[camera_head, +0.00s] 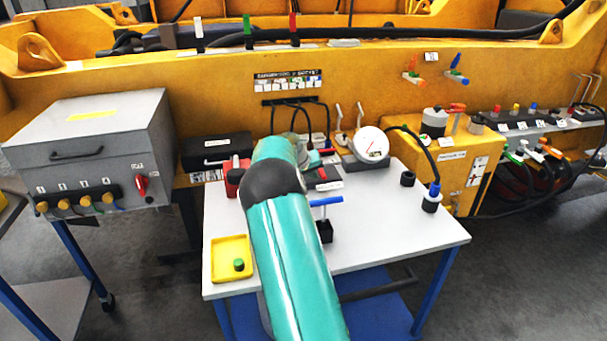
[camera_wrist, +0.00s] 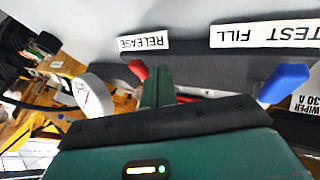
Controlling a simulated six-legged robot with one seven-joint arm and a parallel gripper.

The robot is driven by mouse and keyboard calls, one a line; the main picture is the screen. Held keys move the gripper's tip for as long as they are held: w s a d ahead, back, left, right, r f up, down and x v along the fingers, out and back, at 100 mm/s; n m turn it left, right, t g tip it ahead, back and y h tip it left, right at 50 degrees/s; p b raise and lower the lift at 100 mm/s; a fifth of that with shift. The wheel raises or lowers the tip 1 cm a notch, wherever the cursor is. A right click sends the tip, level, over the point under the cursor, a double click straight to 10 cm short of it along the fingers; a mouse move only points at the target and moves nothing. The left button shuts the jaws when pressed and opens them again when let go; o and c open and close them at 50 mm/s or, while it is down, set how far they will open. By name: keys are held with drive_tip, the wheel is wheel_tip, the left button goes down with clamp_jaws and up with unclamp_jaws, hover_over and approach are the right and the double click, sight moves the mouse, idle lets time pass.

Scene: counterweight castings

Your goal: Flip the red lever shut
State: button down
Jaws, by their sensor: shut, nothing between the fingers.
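In the wrist view, which is upside down to the labels, a short red lever (camera_wrist: 138,69) stands out from a dark grey block (camera_wrist: 195,72) beside a RELEASE label (camera_wrist: 144,43). My gripper (camera_wrist: 158,74) has its green fingers together and empty, just right of the red lever. I cannot tell whether they touch. A blue lever (camera_wrist: 284,83) by a TEST FILL label (camera_wrist: 266,36) is farther right on the same block. In the head view my teal arm reaches over the white table (camera_head: 400,240) and hides most of the gripper and this block.
A round gauge (camera_head: 371,143) stands right of my arm. A blue-handled valve (camera_head: 325,201) and a yellow tray (camera_head: 230,272) flank the arm on the table. A grey box (camera_head: 95,140) is at the left. The table's right front is clear.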

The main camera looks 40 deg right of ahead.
drive_tip(key=shift+s+d, duration=0.15)
drive_tip(key=shift+d, duration=0.1)
